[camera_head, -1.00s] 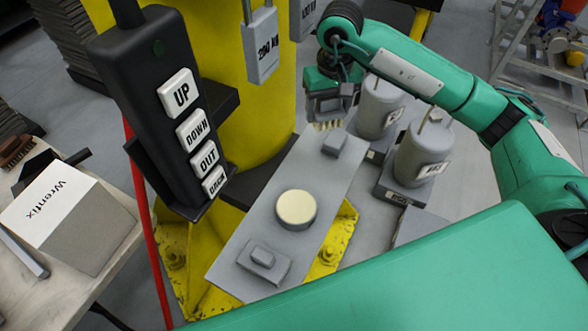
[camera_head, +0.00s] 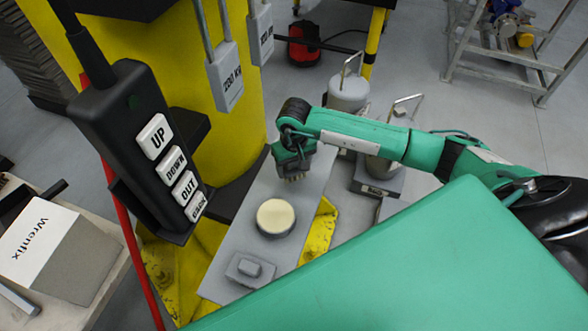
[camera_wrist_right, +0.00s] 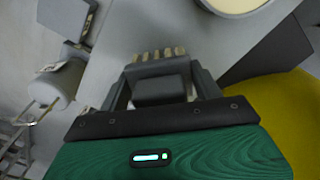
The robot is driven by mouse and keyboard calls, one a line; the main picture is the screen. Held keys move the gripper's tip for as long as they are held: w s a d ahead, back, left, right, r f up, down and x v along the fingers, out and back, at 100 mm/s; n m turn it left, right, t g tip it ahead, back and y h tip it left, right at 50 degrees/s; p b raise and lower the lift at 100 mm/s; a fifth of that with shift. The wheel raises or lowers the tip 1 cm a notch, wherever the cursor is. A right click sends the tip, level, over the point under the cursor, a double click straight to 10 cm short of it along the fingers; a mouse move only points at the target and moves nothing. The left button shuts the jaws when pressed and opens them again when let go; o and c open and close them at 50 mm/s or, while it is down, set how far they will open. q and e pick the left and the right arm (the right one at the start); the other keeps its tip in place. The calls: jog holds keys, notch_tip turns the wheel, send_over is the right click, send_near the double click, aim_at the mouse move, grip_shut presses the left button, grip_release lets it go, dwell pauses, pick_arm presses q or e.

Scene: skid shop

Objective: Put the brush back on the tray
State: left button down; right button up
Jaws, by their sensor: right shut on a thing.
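My right gripper (camera_head: 293,172) is over the far part of a long grey tray (camera_head: 222,275). In the right wrist view it is shut on a dark grey block with a row of short tan bristles, the brush (camera_wrist_right: 160,90). I cannot tell whether the brush touches the tray. The tray carries a round cream-topped puck (camera_head: 276,216) and a small grey block (camera_head: 248,268) nearer me. The gripper hides part of the tray's far end. My left gripper is not in view.
A black pendant (camera_head: 140,150) with white buttons and a yellow column (camera_head: 225,150) stand left of the tray. Grey weights (camera_head: 348,93) stand behind and right of my arm. A table with a Wrenfix box (camera_head: 65,245) is at the left.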

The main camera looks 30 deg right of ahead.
aim_at(294, 172)
notch_tip(294, 172, down, 3)
jog(key=shift+r+p, duration=0.2)
jog(key=shift+p, duration=0.2)
jog(key=shift+f, duration=0.3)
jog(key=shift+f, duration=0.1)
jog(key=shift+f, duration=0.1)
jog(key=o, duration=0.9)
